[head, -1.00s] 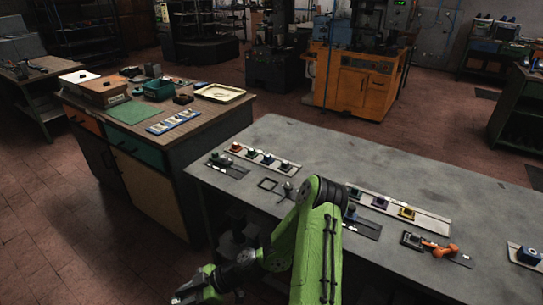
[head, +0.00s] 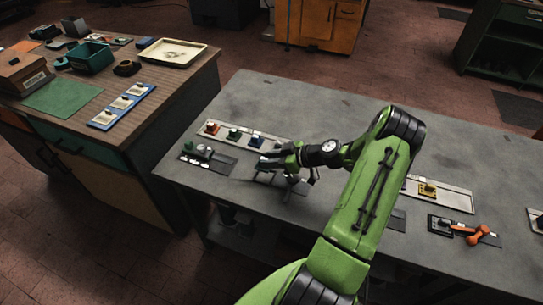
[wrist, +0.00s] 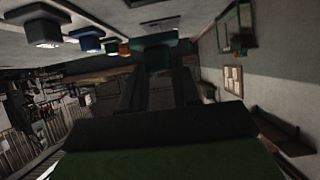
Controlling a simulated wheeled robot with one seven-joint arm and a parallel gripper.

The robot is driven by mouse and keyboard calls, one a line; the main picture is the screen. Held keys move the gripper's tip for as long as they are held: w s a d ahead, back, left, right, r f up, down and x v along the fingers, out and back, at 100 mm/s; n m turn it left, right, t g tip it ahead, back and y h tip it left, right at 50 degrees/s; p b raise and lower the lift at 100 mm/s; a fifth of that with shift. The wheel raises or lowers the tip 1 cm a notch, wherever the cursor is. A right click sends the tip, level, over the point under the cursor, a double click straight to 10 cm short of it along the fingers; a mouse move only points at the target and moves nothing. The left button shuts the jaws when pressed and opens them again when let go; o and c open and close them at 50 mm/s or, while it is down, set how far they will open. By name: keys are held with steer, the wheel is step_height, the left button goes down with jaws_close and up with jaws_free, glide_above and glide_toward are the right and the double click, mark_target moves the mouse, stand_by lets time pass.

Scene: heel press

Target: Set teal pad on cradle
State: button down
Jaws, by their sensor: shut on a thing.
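My gripper (head: 268,160) is over the left part of the grey bench, just in front of a strip of coloured blocks. The wrist view shows its two dark fingers shut on the teal pad (wrist: 158,53) at their tips. In the head view the pad is small and mostly hidden by the fingers. I cannot tell for sure which fixture is the cradle. A small grey fixture (head: 295,184) stands under my gripper, partly hidden by it. Another dark plate (head: 222,160) with a green-topped part lies to its left.
The strip holds an orange block (head: 212,127), a green block (head: 234,133) and a blue block (head: 257,140). A yellow block (head: 428,188) and an orange-handled clamp (head: 472,234) lie to the right. The bench (head: 310,108) is clear behind the strip. A wooden-topped cabinet (head: 150,75) stands at left.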

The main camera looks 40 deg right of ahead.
step_height(320, 180, down, 5)
steer(key=shift+w+r+b, duration=0.1)
steer(key=shift+r+b, duration=0.1)
steer(key=shift+b, duration=0.95)
steer(key=shift+f+b, duration=0.2)
steer(key=shift+b, duration=0.1)
steer(key=shift+f+b, duration=0.25)
steer(key=shift+b, duration=0.2)
steer(key=c, duration=0.7)
jaws_free()
steer(key=shift+c, duration=0.2)
steer(key=p+v, duration=0.1)
steer(key=v, duration=1.4)
steer(key=shift+s+d+r, duration=0.2)
steer(key=shift+s+r, duration=0.05)
